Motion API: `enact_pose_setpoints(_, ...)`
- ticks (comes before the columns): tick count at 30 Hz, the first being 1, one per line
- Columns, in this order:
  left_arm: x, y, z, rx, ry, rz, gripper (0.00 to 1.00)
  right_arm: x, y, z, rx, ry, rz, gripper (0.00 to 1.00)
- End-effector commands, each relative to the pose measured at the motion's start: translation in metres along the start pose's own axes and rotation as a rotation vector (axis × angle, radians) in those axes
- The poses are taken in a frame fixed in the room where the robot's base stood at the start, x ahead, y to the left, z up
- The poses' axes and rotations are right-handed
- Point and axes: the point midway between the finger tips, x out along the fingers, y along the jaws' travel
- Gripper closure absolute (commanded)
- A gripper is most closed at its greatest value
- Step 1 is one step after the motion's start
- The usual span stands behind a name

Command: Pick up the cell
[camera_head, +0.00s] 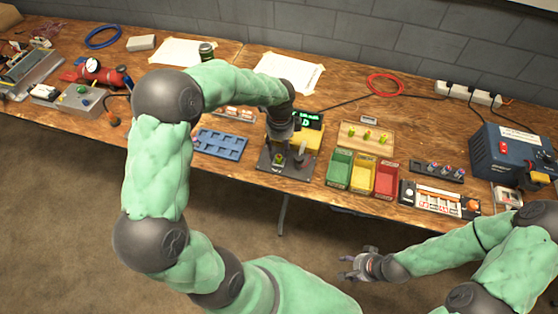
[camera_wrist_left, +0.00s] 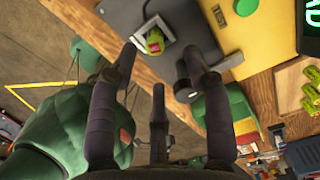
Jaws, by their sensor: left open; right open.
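A green cell (camera_wrist_left: 154,42) with a red mark sits in a square silver-rimmed pit on the dark charger plate (camera_wrist_left: 125,12) in the left wrist view. In the head view the dark charger (camera_head: 268,170) stands near the table's front edge, with green showing at the pit. My left gripper (camera_head: 290,152) is above the charger, fingers pointing down. In the left wrist view its open fingers (camera_wrist_left: 162,65) are empty, and the cell appears just beyond their tips. My right gripper (camera_head: 350,266) is open and empty, in front of the table, away from the charger.
A blue tray (camera_head: 220,143) lies left of the charger. Green, yellow and red bins (camera_head: 363,174) stand to its right. A wooden board (camera_head: 352,130) with several yellow-green cells lies behind the bins. A lit display (camera_head: 308,120) is behind the charger.

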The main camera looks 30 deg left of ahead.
Motion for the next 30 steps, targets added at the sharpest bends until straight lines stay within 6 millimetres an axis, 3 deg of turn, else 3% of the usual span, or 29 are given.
enact_pose_setpoints(12, 0.049, 0.007, -0.002, 0.000, 0.001, 0.002, 0.51, 0.025, 0.009, -0.001, 0.000, 0.000, 0.000, 0.44)
enact_pose_setpoints(20, 0.050, 0.006, -0.002, 0.000, 0.000, 0.000, 0.51, 0.025, 0.009, -0.001, 0.000, 0.000, 0.000, 0.44)
enact_pose_setpoints(25, 0.050, 0.006, -0.002, -0.001, 0.001, 0.000, 0.96, 0.025, 0.009, -0.001, 0.000, 0.001, 0.000, 0.44)
enact_pose_setpoints(26, 0.050, 0.006, -0.002, -0.001, 0.001, 0.000, 1.00, 0.025, 0.009, -0.001, 0.000, 0.001, 0.000, 0.44)
enact_pose_setpoints(30, 0.050, 0.006, -0.002, -0.001, 0.001, 0.000, 1.00, 0.025, 0.009, -0.001, 0.000, 0.001, 0.000, 0.44)
